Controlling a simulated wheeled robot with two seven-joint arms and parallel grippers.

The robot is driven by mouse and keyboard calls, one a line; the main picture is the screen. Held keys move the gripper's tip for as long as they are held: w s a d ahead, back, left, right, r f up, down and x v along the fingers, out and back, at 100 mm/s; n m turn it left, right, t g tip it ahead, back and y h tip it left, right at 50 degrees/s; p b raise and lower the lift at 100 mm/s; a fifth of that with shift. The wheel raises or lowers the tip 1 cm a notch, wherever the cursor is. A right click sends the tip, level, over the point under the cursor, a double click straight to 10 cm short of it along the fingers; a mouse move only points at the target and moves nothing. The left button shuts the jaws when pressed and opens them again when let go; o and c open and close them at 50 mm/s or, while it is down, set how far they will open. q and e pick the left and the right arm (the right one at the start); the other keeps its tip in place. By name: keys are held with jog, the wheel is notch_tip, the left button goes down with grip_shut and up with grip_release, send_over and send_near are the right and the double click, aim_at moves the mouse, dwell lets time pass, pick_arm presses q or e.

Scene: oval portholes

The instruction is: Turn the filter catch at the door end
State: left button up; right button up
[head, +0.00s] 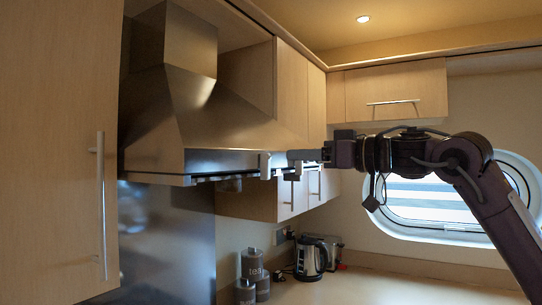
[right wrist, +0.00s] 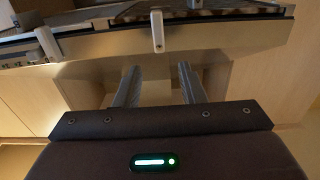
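The steel range hood (head: 225,162) hangs at the left of the head view, with its filters along the underside. In the right wrist view a pale metal filter catch (right wrist: 157,30) stands on the hood's edge strip. A second catch-like piece (right wrist: 47,42) shows at the left there. My right gripper (head: 290,157) is at the hood's right front end. In the wrist view its two fingers (right wrist: 158,68) are apart and empty, with the first catch beyond the gap between them. I cannot tell which catch is at the door end. My left gripper is not in view.
A tall cabinet door (head: 60,150) with a long bar handle stands at the left. Wall cabinets (head: 292,90) sit close behind the hood. A kettle (head: 311,258) and canisters (head: 252,270) stand below on the worktop. An oval window (head: 430,205) is behind my right arm.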

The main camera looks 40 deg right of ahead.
aim_at(269, 156)
jog(key=p+x, duration=0.3)
jog(key=x, duration=0.3)
jog(key=shift+p, duration=0.35)
jog(key=shift+w+a+f+p, duration=0.1)
jog(key=shift+w+p, duration=0.2)
jog(key=shift+w, duration=0.15)
jog(key=shift+w+f, duration=0.1)
grip_shut()
